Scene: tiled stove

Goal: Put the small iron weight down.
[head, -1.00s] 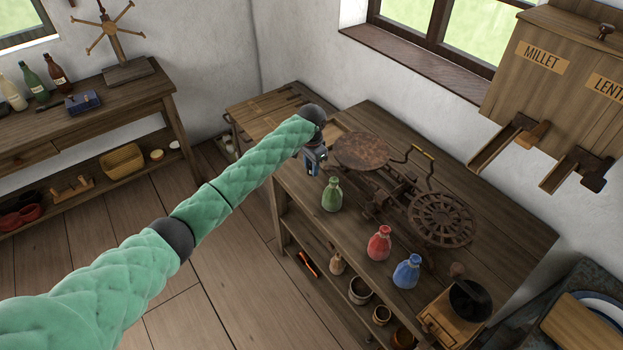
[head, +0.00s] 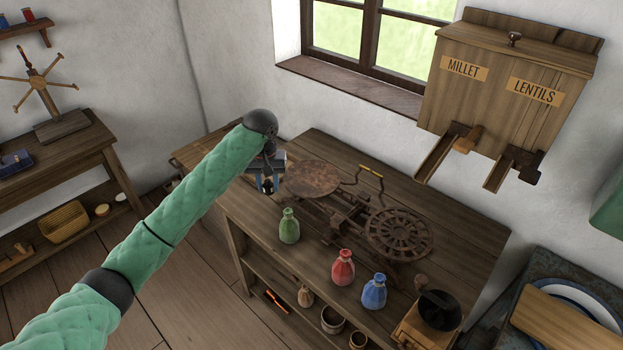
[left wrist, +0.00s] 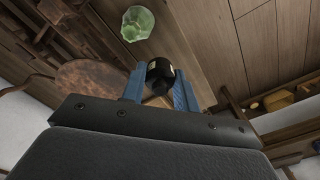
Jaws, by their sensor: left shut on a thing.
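My left gripper (head: 268,184) is over the front left part of the wooden table, left of the scale's round pan (head: 312,178). In the left wrist view its two blue fingers (left wrist: 160,88) are shut on the small iron weight (left wrist: 160,71), a short black cylinder with a pale mark. In the head view the weight is mostly hidden by the gripper and only a small dark part shows. I cannot tell how high above the table it is. My right gripper is not in view.
A green bottle (head: 289,226) stands close to the right of my left gripper. A red bottle (head: 343,267) and a blue bottle (head: 374,291) stand farther right along the front edge. The rusty balance scale (head: 398,233) fills the table's middle. The table's back right (head: 465,235) is clear.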

